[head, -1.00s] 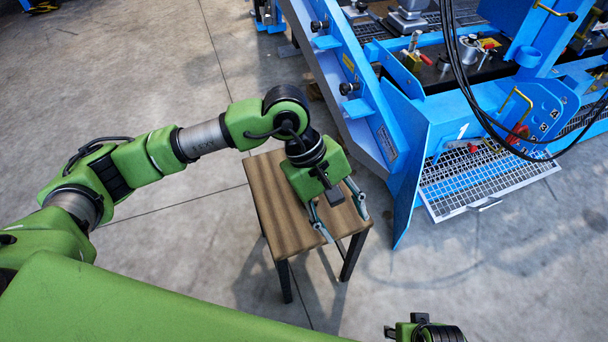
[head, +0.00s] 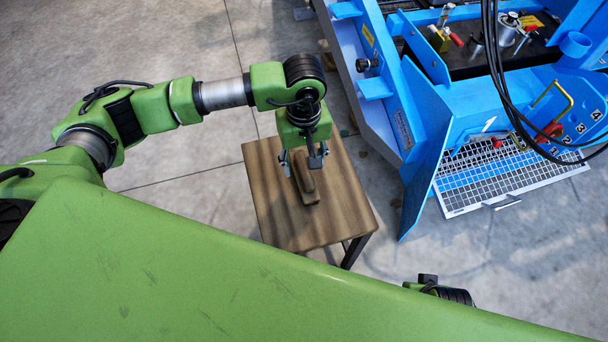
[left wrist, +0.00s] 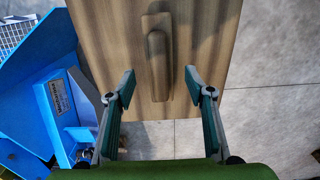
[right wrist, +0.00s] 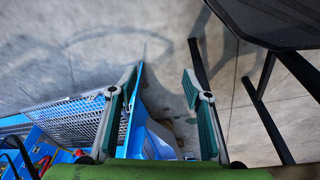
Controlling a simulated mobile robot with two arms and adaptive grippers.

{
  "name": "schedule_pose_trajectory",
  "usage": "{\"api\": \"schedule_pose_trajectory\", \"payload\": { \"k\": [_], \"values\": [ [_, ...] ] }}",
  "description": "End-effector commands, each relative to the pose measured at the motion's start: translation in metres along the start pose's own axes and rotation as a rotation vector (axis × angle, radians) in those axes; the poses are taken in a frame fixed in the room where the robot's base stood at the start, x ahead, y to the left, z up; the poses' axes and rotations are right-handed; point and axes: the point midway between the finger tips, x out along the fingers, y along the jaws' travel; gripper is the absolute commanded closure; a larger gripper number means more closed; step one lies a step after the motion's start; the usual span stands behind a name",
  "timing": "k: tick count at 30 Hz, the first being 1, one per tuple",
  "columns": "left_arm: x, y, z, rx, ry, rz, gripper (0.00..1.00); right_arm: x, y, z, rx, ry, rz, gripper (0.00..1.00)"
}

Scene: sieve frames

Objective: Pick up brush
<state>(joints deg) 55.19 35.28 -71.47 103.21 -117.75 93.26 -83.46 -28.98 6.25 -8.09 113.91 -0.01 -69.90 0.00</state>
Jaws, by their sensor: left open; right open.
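The brush (head: 307,184) is a brown wooden block with a longer flat base, lying on the small wooden table (head: 345,205). In the left wrist view the brush (left wrist: 157,60) lies lengthwise, centred between and just beyond the fingertips. My left gripper (head: 302,165) is open above the table, over the far part of the brush; its fingers (left wrist: 159,86) hold nothing. In the right wrist view my right gripper (right wrist: 156,82) is open and empty over the floor. In the head view my green body hides most of the right arm.
A blue machine frame (head: 425,150) with a white mesh tray (head: 510,177) stands right of the table, with black cables hanging in front. Dark table legs (right wrist: 262,85) show in the right wrist view. Grey floor on the left is clear.

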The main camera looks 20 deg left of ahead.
Motion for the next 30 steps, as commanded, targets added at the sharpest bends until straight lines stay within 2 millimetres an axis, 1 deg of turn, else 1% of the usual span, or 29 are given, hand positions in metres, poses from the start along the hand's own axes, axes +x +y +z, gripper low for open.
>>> {"api": "schedule_pose_trajectory", "payload": {
  "k": [5,10,12,14,16,21,22,23,24,26,27,29,30],
  "values": [
    [0.01,0.0,0.0,-0.001,0.0,-0.001,0.51,-0.003,0.0,-0.001,0.0,0.001,0.0,0.55],
    [0.034,-0.001,0.002,-0.001,-0.002,-0.002,0.51,-0.009,0.0,-0.003,0.001,0.006,0.001,0.55],
    [0.045,-0.001,0.002,-0.001,-0.002,-0.001,0.51,-0.015,0.001,-0.005,0.001,0.009,0.002,0.55],
    [0.052,-0.001,0.002,-0.002,-0.001,-0.001,0.51,-0.019,0.002,-0.007,0.002,0.013,0.003,0.55],
    [0.055,0.0,0.002,-0.001,-0.001,0.0,0.51,-0.021,0.002,-0.007,0.002,0.011,0.003,0.55],
    [0.055,0.0,0.002,0.0,0.0,0.0,0.51,-0.022,0.002,-0.007,0.002,0.011,0.003,0.55],
    [0.055,0.0,0.002,0.0,0.0,0.0,0.54,-0.022,0.002,-0.007,0.002,0.01,0.003,0.55],
    [0.055,0.0,0.002,0.0,0.0,0.0,0.62,-0.022,0.002,-0.007,0.002,0.01,0.003,0.55],
    [0.055,0.0,0.002,0.0,0.0,0.0,0.72,-0.022,0.002,-0.007,0.002,0.01,0.003,0.55],
    [0.054,0.0,0.002,0.0,0.0,0.0,0.88,-0.022,0.002,-0.007,0.002,0.01,0.003,0.55],
    [0.054,0.0,0.001,0.0,0.0,0.0,0.98,-0.022,0.002,-0.007,0.002,0.01,0.003,0.55],
    [0.054,0.0,0.001,-0.001,0.0,0.0,0.98,-0.022,0.002,-0.007,0.002,0.011,0.003,0.55],
    [0.054,0.0,0.001,-0.001,0.001,0.001,1.0,-0.022,0.002,-0.007,0.002,0.011,0.003,0.55]
  ]
}}
